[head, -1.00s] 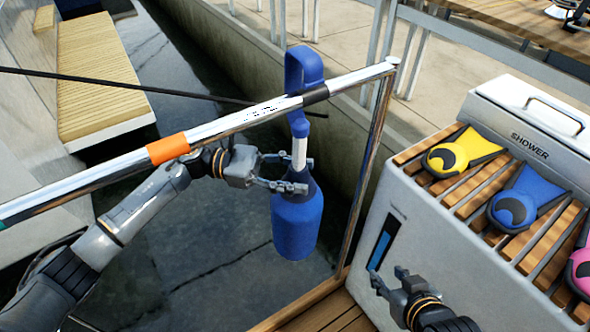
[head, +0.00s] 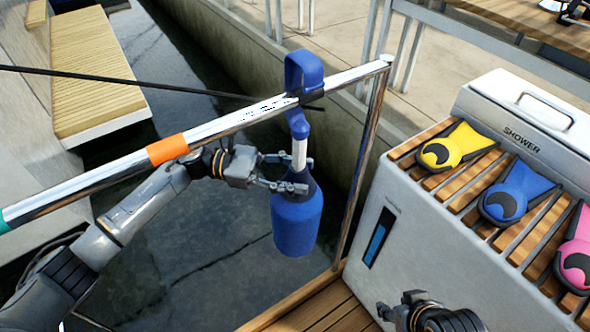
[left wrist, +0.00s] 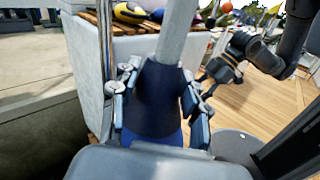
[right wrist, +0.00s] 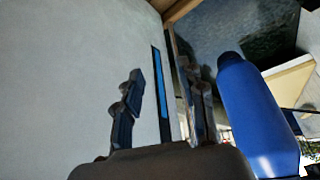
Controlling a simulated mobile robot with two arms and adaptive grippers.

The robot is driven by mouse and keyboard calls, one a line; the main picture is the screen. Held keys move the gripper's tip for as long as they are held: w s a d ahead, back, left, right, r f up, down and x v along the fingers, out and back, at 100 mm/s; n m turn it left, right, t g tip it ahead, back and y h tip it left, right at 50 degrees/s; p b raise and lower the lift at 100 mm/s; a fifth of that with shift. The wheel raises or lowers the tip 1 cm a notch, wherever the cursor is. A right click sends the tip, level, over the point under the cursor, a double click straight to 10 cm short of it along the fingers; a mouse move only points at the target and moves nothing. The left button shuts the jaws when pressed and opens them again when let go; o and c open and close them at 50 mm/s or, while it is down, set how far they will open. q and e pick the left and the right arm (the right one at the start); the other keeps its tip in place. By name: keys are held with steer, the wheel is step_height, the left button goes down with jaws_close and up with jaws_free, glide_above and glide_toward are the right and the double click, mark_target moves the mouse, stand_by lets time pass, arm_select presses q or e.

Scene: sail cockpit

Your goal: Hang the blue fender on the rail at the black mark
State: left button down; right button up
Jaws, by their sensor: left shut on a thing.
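The blue fender (head: 297,222) hangs upright at the chrome rail (head: 225,122), its blue hook (head: 303,72) looped over the rail's top. The hook is at the black mark (head: 313,98), which it partly covers; I cannot tell whether it bears on the rail. My left gripper (head: 296,173) is shut on the fender's neck below the rail. The left wrist view shows its fingers on both sides of the dark neck (left wrist: 155,95). My right gripper (head: 397,308) is low by the white locker, empty; its fingers are apart in the right wrist view (right wrist: 160,100).
An orange band (head: 167,149) and a green band lie further left on the rail. A dark line crosses behind it. The white shower locker (head: 410,235) stands right, with yellow, blue and pink items on its slatted top. Dark water lies below the rail.

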arm_select(q)
steer(key=shift+s+d+r, duration=0.1)
steer(key=shift+r, duration=0.1)
steer(key=shift+s+d+r+p, duration=0.15)
steer(key=shift+s+p, duration=0.1)
steer(key=shift+p, duration=0.35)
steer(key=shift+s+d+p, duration=0.4)
steer(key=shift+s+p, duration=0.2)
steer(key=shift+p, duration=0.2)
steer(key=shift+f+b, duration=1.3)
steer(key=shift+b, duration=0.2)
steer(key=shift+f, duration=0.2)
steer(key=shift+f+b, duration=0.25)
steer(key=shift+b, duration=0.35)
steer(key=shift+f+b, duration=0.3)
steer(key=shift+b, duration=0.05)
steer(key=shift+f, duration=0.2)
arm_select(e)
steer(key=w+a+r+t+y, duration=0.1)
steer(key=w+a+r+t, duration=0.2)
steer(key=w+r+t, duration=0.3)
steer(key=shift+w+a+y, duration=0.2)
steer(key=shift+w+y, duration=0.1)
steer(key=shift+w, duration=1.5)
